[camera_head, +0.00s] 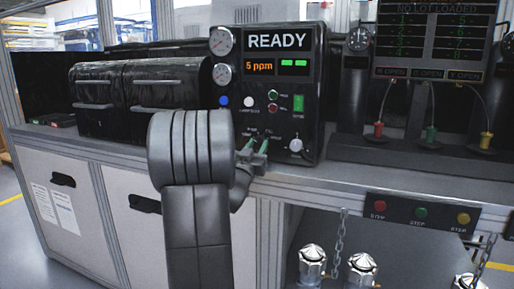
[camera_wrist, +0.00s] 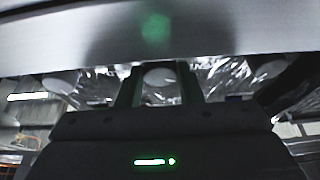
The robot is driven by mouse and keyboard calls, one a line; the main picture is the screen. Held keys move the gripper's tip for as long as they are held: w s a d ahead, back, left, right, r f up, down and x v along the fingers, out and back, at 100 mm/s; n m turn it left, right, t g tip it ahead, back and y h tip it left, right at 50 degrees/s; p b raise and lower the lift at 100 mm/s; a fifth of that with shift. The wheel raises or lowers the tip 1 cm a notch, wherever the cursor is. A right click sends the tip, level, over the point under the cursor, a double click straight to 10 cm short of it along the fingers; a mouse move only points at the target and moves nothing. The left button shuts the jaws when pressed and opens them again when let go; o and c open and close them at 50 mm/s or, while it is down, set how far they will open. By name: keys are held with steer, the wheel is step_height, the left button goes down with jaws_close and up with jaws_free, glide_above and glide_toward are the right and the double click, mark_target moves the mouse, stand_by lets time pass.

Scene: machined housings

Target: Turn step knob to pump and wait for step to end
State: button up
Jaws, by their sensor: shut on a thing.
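A black control panel (camera_head: 289,72) stands on the bench and its screen reads READY, with 5 ppm in orange below. The fingers are shut on a knob, presumably the step knob, which my gripper hides in the head view. In the wrist view a pale round shape, the knob (camera_wrist: 159,77), shows between the two fingers (camera_wrist: 160,86). That view is blurred, and the knob's pointer and setting cannot be read.
A second white knob (camera_head: 296,145) sits just right of my gripper. Two gauges (camera_head: 221,41), small buttons and a green switch (camera_head: 298,103) are above. A black chamber (camera_head: 140,98) stands left. Below right is a button strip (camera_head: 420,212) with a hanging chain and silver valve knobs.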

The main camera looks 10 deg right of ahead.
steer(key=shift+f+m, duration=0.1)
steer(key=shift+m, duration=0.3)
steer(key=shift+a+m+g+h+b, duration=0.1)
steer(key=shift+m+g+h+b, duration=0.3)
steer(key=shift+m+b, duration=0.4)
steer(key=m+g+h, duration=0.1)
steer(key=m, duration=0.2)
steer(key=shift+w+m+b, duration=0.1)
steer(key=shift+m+b, duration=0.2)
steer(key=shift+a+r+m+g+h, duration=0.1)
steer(key=shift+m+g+h, duration=0.55)
steer(key=shift+m, duration=0.95)
steer(key=shift+a+r+m+g+h, duration=0.1)
steer(key=shift+m+g+h, duration=0.15)
steer(key=shift+m+g, duration=1.05)
steer(key=shift+m+t, duration=0.35)
steer(key=shift+m, duration=0.15)
steer(key=o, duration=1)
steer(key=shift+c, duration=0.2)
